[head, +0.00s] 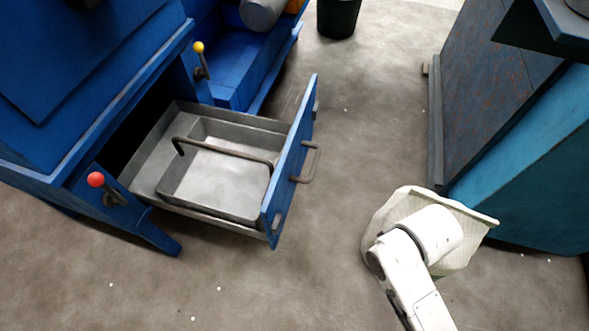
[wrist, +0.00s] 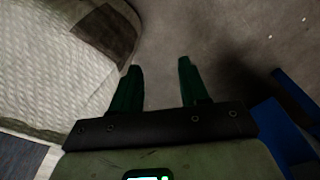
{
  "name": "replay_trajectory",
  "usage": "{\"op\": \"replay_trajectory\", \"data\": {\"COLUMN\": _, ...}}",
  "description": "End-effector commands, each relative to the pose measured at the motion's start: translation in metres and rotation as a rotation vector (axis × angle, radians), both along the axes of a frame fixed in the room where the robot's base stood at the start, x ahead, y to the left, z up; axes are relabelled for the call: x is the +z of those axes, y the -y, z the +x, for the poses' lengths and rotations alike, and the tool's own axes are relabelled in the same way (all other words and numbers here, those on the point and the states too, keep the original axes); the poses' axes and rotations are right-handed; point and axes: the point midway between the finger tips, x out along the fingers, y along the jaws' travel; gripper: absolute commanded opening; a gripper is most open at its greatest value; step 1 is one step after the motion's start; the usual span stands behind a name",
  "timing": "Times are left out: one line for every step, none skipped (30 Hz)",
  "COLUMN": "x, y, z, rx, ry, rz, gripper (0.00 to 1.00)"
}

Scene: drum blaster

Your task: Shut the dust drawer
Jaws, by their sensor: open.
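The dust drawer (head: 274,190) stands pulled out of the blue machine in the head view. It has a blue front panel with a grey bar handle (head: 311,163) on its outer face. A grey metal tray (head: 215,198) with a dark carrying bar sits inside it. My arm is at the lower right of the head view, apart from the drawer, and hides my gripper there. In the wrist view my gripper (wrist: 158,84) is open, with two dark green fingers apart and bare floor between them. A blue part shows at the right edge of that view; I cannot tell which part.
The blue machine (head: 60,110) has a red-knobbed lever (head: 96,180) and a yellow-knobbed lever (head: 198,47) beside the drawer opening. A pale quilted cover (wrist: 60,70) is close to my gripper. A teal machine (head: 530,165) stands at right. Floor between is clear.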

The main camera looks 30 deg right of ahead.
Motion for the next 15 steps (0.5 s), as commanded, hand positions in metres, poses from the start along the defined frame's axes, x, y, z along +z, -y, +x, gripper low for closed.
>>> {"op": "replay_trajectory", "data": {"x": 0.0, "y": 0.0, "z": 0.0, "rx": 0.0, "ry": 0.0, "rz": 0.0, "gripper": 0.41}}
{"op": "replay_trajectory", "data": {"x": 0.001, "y": 0.0, "z": 0.0, "rx": -0.001, "ry": 0.0, "rz": 0.001, "gripper": 0.38}}
{"op": "replay_trajectory", "data": {"x": 0.003, "y": 0.0, "z": 0.001, "rx": -0.004, "ry": 0.002, "rz": 0.004, "gripper": 0.34}}
{"op": "replay_trajectory", "data": {"x": 0.006, "y": 0.0, "z": 0.003, "rx": -0.008, "ry": 0.003, "rz": 0.009, "gripper": 0.31}}
{"op": "replay_trajectory", "data": {"x": 0.009, "y": 0.0, "z": 0.005, "rx": -0.014, "ry": 0.007, "rz": 0.015, "gripper": 0.28}}
{"op": "replay_trajectory", "data": {"x": 0.015, "y": 0.0, "z": 0.008, "rx": -0.022, "ry": 0.012, "rz": 0.027, "gripper": 0.25}}
{"op": "replay_trajectory", "data": {"x": 0.02, "y": 0.0, "z": 0.012, "rx": -0.031, "ry": 0.017, "rz": 0.037, "gripper": 0.22}}
{"op": "replay_trajectory", "data": {"x": 0.026, "y": -0.001, "z": 0.016, "rx": -0.041, "ry": 0.023, "rz": 0.052, "gripper": 0.19}}
{"op": "replay_trajectory", "data": {"x": 0.034, "y": -0.001, "z": 0.021, "rx": -0.06, "ry": 0.032, "rz": 0.073, "gripper": 0.15}}
{"op": "replay_trajectory", "data": {"x": 0.04, "y": -0.002, "z": 0.026, "rx": -0.075, "ry": 0.039, "rz": 0.09, "gripper": 0.12}}
{"op": "replay_trajectory", "data": {"x": 0.046, "y": -0.002, "z": 0.032, "rx": -0.09, "ry": 0.047, "rz": 0.11, "gripper": 0.09}}
{"op": "replay_trajectory", "data": {"x": 0.054, "y": -0.003, "z": 0.039, "rx": -0.111, "ry": 0.057, "rz": 0.137, "gripper": 0.05}}
{"op": "replay_trajectory", "data": {"x": 0.061, "y": -0.003, "z": 0.044, "rx": -0.128, "ry": 0.065, "rz": 0.156, "gripper": 0.03}}
{"op": "replay_trajectory", "data": {"x": 0.066, "y": -0.003, "z": 0.049, "rx": -0.146, "ry": 0.072, "rz": 0.176, "gripper": 0.0}}
{"op": "replay_trajectory", "data": {"x": 0.074, "y": -0.004, "z": 0.057, "rx": -0.167, "ry": 0.083, "rz": 0.205, "gripper": 0.0}}
